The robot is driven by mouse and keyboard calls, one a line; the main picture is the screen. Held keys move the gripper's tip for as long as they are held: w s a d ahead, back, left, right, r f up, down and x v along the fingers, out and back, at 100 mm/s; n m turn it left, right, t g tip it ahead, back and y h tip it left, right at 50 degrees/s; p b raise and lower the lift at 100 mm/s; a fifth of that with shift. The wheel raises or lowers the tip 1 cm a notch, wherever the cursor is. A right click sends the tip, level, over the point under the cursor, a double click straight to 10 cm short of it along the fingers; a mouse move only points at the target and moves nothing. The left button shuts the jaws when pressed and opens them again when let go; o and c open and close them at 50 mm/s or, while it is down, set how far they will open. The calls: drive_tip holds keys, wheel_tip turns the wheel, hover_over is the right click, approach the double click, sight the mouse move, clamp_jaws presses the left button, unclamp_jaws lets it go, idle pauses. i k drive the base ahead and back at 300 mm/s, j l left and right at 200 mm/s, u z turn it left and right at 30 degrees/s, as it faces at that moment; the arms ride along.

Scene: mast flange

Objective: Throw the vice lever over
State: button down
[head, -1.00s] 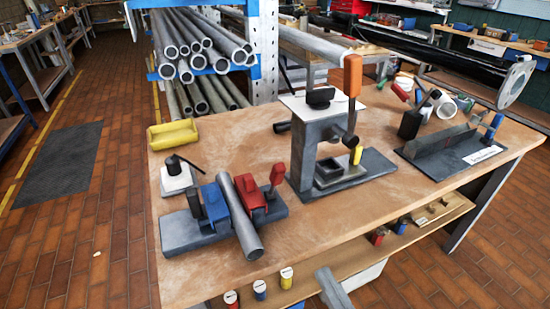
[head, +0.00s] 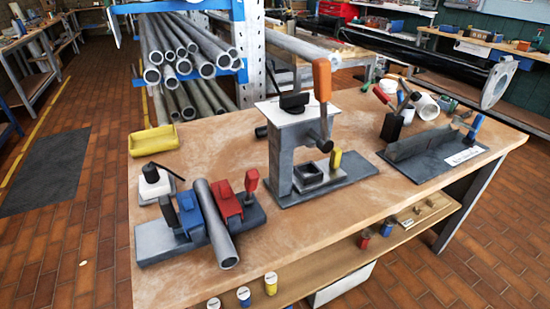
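The vice (head: 150,243) is a dark grey base plate with a blue jaw (head: 213,212) and a red jaw (head: 229,203). It sits at the bench's front left. A grey tube (head: 217,228) lies between the jaws and overhangs the front of the plate. A red-topped lever (head: 251,181) stands nearly upright at the vice's right end. A black upright handle (head: 168,211) stands at its left end; I cannot tell its function. My gripper is not in view.
A press (head: 281,150) with an orange handle (head: 322,80) stands right of the vice. A yellow tray (head: 154,140) and a small white-and-black device (head: 153,184) lie behind it. A grey angled fixture (head: 430,150) is at right. Bare wooden bench (head: 275,228) lies between vice and press.

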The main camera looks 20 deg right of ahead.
sight(252, 176)
drive_tip(key=k+z, duration=0.2)
drive_tip(key=z, duration=0.25)
drive_tip(key=k+l+z, duration=0.15)
drive_tip(key=z, duration=0.3)
drive_tip(key=k+l, duration=0.05)
drive_tip(key=k, duration=0.05)
